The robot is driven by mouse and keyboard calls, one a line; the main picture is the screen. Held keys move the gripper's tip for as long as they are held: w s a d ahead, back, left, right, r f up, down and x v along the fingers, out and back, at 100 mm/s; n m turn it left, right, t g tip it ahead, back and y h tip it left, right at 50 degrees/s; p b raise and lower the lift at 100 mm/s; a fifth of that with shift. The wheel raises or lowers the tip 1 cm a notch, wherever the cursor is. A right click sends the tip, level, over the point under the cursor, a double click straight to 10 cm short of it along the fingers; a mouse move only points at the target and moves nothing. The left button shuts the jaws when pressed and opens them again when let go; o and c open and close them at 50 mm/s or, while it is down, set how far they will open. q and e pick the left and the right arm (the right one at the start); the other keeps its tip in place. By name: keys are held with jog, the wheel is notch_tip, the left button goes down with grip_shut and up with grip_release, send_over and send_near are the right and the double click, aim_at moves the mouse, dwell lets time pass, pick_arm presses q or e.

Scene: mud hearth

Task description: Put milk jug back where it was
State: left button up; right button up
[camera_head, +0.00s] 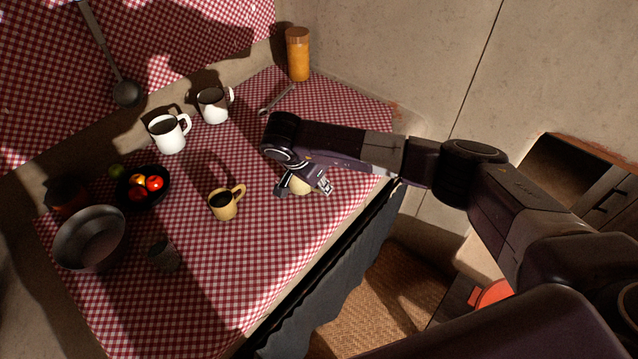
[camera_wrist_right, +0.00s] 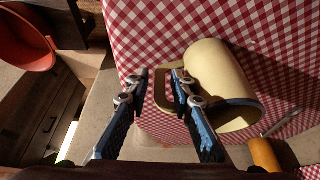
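A cream jug (camera_wrist_right: 215,72) with a side handle and a dark mouth appears to stand upright on the checked cloth. In the head view it is mostly hidden under my right gripper, with a cream part showing (camera_head: 301,186). My right gripper (camera_wrist_right: 160,72) is at the handle, with its two fingers apart on either side of the handle bar and gaps still showing. In the head view this gripper (camera_head: 304,189) is low over the right part of the table. My left gripper is out of both views.
The checked table (camera_head: 290,235) also holds a yellow mug (camera_head: 223,205), two white mugs (camera_head: 170,136) (camera_head: 212,108), a fruit bowl (camera_head: 160,199), a metal bowl (camera_head: 90,240), a dark cup (camera_head: 163,256), an orange jar (camera_head: 298,55) and a metal utensil (camera_head: 277,98). The front middle is clear.

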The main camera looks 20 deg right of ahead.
jog(key=b+v, duration=0.3)
jog(key=v, duration=0.9)
jog(key=shift+r, duration=0.2)
jog(key=shift+d, duration=0.1)
